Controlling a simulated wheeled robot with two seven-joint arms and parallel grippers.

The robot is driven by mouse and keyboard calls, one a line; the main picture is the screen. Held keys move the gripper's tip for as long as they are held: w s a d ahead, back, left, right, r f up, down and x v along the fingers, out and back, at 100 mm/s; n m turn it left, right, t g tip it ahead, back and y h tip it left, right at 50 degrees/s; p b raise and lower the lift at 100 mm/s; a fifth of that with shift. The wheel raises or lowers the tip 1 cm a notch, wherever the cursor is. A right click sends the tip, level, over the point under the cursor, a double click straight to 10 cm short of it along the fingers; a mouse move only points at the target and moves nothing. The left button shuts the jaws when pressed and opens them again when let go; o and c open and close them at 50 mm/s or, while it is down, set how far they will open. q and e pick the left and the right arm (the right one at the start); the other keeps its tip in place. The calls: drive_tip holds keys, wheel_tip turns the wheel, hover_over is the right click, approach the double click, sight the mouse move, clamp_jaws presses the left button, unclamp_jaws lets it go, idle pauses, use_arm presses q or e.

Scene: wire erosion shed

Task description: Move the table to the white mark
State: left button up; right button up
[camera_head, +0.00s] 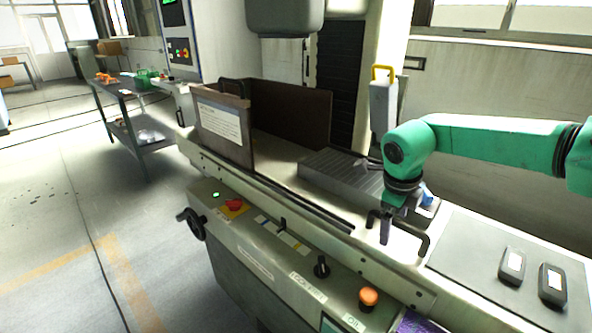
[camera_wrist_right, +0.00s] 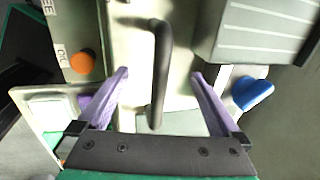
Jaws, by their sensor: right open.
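The machine's long pale table (camera_head: 270,150) runs diagonally across the head view, with a grey ribbed block (camera_head: 335,172) on it. A black bar handle (camera_head: 424,245) is near its right part. My right gripper (camera_head: 387,226) points down at this handle. In the right wrist view, the handle (camera_wrist_right: 158,65) lies between the two open fingers of my right gripper (camera_wrist_right: 159,75), with gaps on both sides. A pale patch shows near the handle's lower end in that view; I cannot tell whether it is the white mark. My left gripper is out of view.
A brown guard (camera_head: 222,125) with a paper notice stands on the machine's left part. An orange button (camera_head: 369,297) and a handwheel (camera_head: 193,224) are on the front. Two dark handhelds (camera_head: 512,266) lie at right. A grey workbench (camera_head: 130,120) stands back left; open floor lies left.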

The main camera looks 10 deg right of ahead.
drive_tip(key=shift+w+d+r+p+v, duration=0.1)
drive_tip(key=shift+w+d+p+v, duration=0.15)
drive_tip(key=shift+p+v, duration=0.8)
drive_tip(key=shift+w+d+r+p+v, duration=0.1)
drive_tip(key=shift+d+p+v, duration=0.3)
drive_tip(key=shift+v, duration=1.1)
drive_tip(key=shift+w+d+p+v, duration=0.1)
drive_tip(key=shift+w+p+v, duration=0.1)
drive_tip(key=shift+p+v, duration=0.9)
drive_tip(key=shift+r, duration=0.3)
